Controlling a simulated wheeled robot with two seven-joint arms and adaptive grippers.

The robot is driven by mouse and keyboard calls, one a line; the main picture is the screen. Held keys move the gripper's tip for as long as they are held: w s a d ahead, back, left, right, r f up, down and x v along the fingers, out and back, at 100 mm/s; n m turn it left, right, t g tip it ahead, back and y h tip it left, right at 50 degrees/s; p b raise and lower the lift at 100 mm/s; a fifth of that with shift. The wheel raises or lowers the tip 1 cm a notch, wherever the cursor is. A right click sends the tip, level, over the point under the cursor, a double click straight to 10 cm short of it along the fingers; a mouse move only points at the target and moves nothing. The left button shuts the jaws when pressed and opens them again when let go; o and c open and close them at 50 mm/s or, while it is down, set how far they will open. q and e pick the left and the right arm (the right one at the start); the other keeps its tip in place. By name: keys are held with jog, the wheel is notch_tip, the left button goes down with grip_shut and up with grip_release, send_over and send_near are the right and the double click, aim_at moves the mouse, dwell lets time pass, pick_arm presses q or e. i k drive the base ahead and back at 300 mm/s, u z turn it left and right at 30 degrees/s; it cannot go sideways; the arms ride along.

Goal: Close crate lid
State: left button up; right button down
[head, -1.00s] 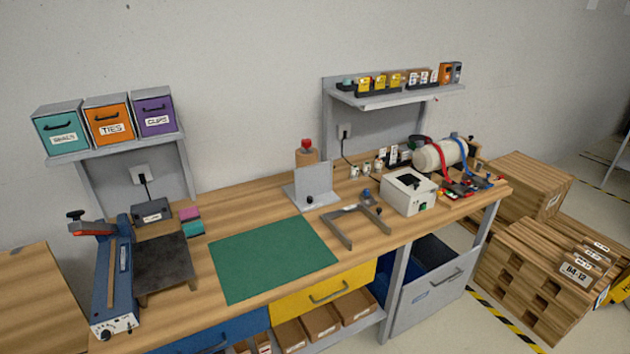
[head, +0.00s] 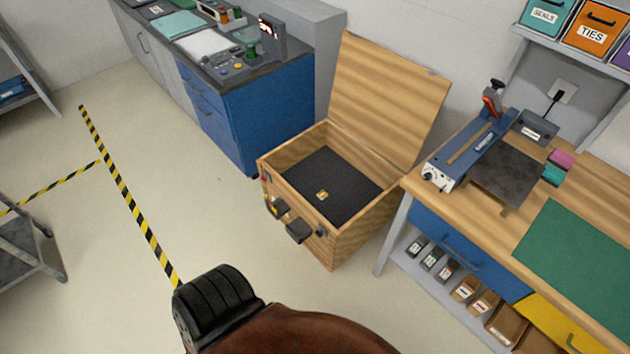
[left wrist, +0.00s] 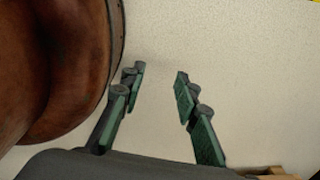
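The wooden crate (head: 300,232) stands on the floor between the blue cabinet and the workbench in the head view. Its lid (head: 384,100) is open, tilted up and back toward the wall. The crate holds a dark lining with a small brass-coloured piece (head: 322,195) on it. Dark latches or handles (head: 299,231) sit on its front. My left gripper (left wrist: 158,82) is open and empty in the left wrist view, with pale floor beyond its green-padded fingers. Neither gripper's fingers show in the head view; part of my own arm is at the bottom.
A blue cabinet (head: 240,120) with devices on top stands left of the crate. The workbench (head: 455,190) with a heat sealer-like machine (head: 470,145) is close on the right. Open floor (head: 200,210) with striped tape lies in front and to the left. A grey cart (head: 30,245) is at far left.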

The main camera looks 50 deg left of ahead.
aim_at(388, 101)
jog(key=u, duration=0.8)
jog(key=i, duration=1.15)
jog(key=u, duration=0.05)
